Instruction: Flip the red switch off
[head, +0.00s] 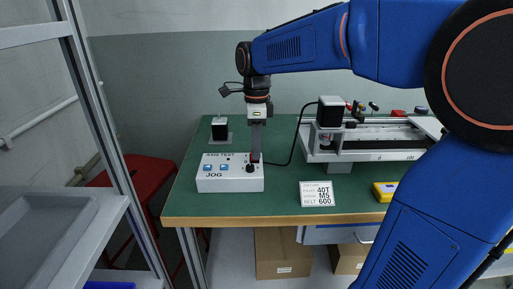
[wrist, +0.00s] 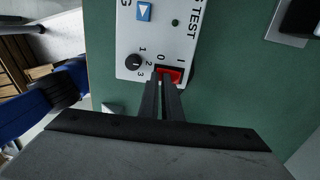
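The red rocker switch (wrist: 177,76) sits in a black frame on the white JOG control box (head: 217,185), between the marks 0 and I. In the wrist view the box face (wrist: 190,45) fills the upper middle. My gripper (head: 255,156) points down over the right part of the box. In the wrist view my gripper (wrist: 163,78) has its two dark fingers together, with their tips at the switch and covering part of it. I cannot tell whether the tips touch it or which way the rocker is tipped.
A black knob (wrist: 133,62) and a blue arrow button (wrist: 144,12) share the box face. The gantry (head: 370,155) stands at the right of the green table (head: 270,203), with a cable to the box. A white label card (head: 317,193) and a yellow item (head: 384,191) lie near the front.

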